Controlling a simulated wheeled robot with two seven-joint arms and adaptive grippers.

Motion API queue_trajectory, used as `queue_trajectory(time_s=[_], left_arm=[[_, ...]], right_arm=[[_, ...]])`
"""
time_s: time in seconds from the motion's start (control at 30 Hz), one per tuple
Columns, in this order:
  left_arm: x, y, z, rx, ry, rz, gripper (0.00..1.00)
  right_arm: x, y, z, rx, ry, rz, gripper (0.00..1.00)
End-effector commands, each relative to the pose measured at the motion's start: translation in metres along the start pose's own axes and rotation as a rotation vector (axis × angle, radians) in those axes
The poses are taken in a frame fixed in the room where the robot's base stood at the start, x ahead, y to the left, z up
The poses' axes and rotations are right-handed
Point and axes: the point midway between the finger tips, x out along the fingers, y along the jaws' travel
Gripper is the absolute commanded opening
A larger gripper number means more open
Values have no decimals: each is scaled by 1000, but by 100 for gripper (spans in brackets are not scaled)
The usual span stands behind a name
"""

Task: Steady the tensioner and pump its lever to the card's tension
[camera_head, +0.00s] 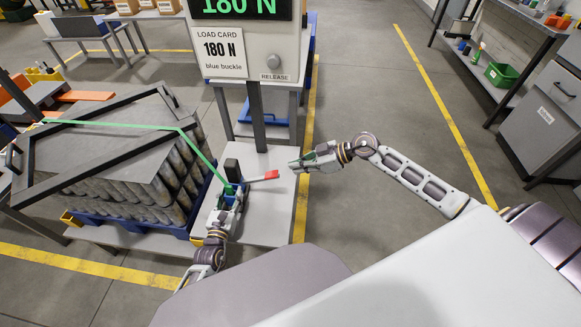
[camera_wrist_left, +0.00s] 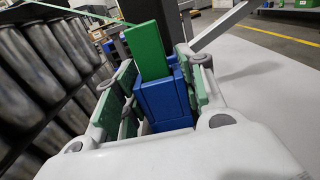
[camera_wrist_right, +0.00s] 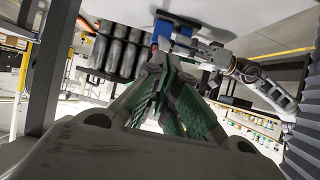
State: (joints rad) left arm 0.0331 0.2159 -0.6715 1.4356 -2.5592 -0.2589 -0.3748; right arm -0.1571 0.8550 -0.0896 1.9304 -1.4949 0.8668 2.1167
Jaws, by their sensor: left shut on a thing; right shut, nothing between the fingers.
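The blue tensioner (camera_head: 229,198) stands on the grey table beside the load, with the green strap (camera_head: 196,148) running to it. My left gripper (camera_head: 232,193) is shut on its body. In the left wrist view the blue body (camera_wrist_left: 165,103) sits between the finger pads, with a green piece (camera_wrist_left: 148,52) above. The lever (camera_head: 264,177) points right and ends in a red grip. My right gripper (camera_head: 297,166) is shut and empty, just right of the red grip and apart from it. The load card (camera_head: 222,50) reads 180 N, blue buckle.
Stacked grey cans (camera_head: 160,190) under a dark frame (camera_head: 95,150) fill the left side. A post (camera_head: 256,120) carries the display box, with a round RELEASE knob (camera_head: 273,61), behind the tensioner. The floor to the right of my right gripper is clear.

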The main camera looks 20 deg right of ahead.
Motion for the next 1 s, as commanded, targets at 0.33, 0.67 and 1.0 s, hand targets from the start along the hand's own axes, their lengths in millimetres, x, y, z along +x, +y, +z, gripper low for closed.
queue_trajectory(time_s=[0.33,0.67,1.0], left_arm=[[0,1,0,3,0,1,0],[0,1,0,3,0,1,0],[0,1,0,4,0,1,0]], right_arm=[[-26,0,6,1,-1,-1,0],[-36,0,7,-1,1,-1,0],[-36,0,7,-1,1,0,0]])
